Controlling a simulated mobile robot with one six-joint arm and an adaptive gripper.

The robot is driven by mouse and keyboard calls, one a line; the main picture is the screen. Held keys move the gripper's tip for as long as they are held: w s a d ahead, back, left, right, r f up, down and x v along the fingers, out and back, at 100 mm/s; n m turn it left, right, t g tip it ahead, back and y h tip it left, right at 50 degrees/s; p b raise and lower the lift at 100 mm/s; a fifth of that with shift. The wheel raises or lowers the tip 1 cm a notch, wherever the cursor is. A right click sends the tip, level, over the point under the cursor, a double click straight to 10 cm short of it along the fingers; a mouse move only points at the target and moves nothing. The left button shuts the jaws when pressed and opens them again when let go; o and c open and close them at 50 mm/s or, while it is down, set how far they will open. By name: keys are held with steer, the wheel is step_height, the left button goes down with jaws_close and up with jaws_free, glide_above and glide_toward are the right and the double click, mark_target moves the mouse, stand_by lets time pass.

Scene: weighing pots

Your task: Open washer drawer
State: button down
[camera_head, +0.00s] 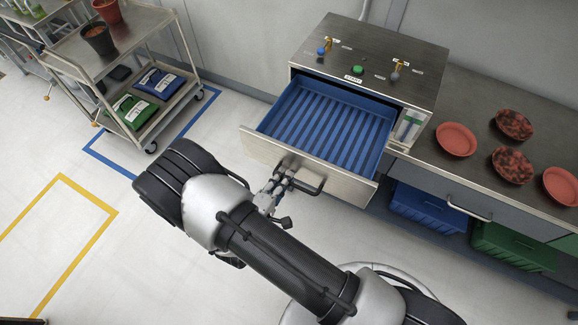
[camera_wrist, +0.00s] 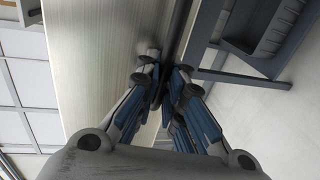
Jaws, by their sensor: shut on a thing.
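The washer drawer (camera_head: 256,150) is pulled out from the washer (camera_head: 336,58), and its ribbed blue inside shows empty. Its pale front panel carries a dark bar handle (camera_head: 312,188). My gripper (camera_head: 285,177) is at the left part of this handle, shut on it. In the wrist view, my gripper (camera_wrist: 165,85) has its fingers closed around the dark handle bar (camera_wrist: 181,28), beside the pale drawer front (camera_wrist: 100,65). The fingers hide part of the handle.
Right of the washer, a counter (camera_head: 473,100) bears several red saucers (camera_head: 456,139). Blue (camera_head: 427,207) and green (camera_head: 513,246) crates stand below it. A metal cart (camera_head: 110,45) with pots and boxes stands at the upper left. The floor at left is clear.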

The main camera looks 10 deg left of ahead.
steer(key=shift+s+a, duration=0.1)
steer(key=shift+s, duration=0.3)
steer(key=c, duration=2)
jaws_free()
steer(key=v, duration=1.2)
